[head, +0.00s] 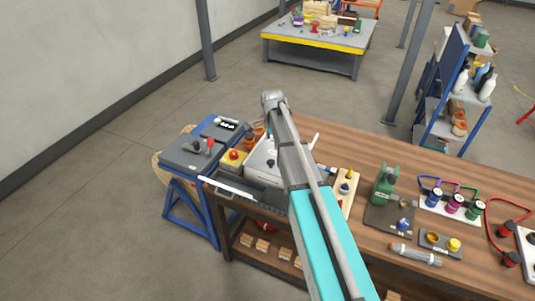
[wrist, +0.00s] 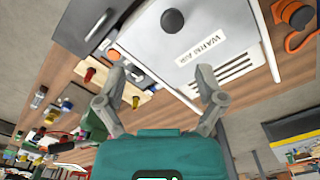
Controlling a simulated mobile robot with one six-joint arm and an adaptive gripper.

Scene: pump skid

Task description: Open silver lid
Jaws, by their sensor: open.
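The silver lid (wrist: 205,35) is a pale grey panel with a dark round knob (wrist: 172,20), a "WARM AIR" label and slotted vents. It looks shut, and the top of the wrist view cuts it off. In the head view the silver box (head: 262,168) stands near the left end of the wooden bench, partly hidden by my arm. My gripper (wrist: 160,73) is open and empty in the wrist view. Its two fingers appear below the knob in the picture, apart from it. My arm hides the gripper in the head view.
A yellow box with a red button (head: 234,157) stands left of the silver box, with a grey panel (head: 195,152) on a blue stand beyond. Right of my arm are a green pump (head: 385,185) and colored valves (head: 455,205). Bare bench top shows behind them.

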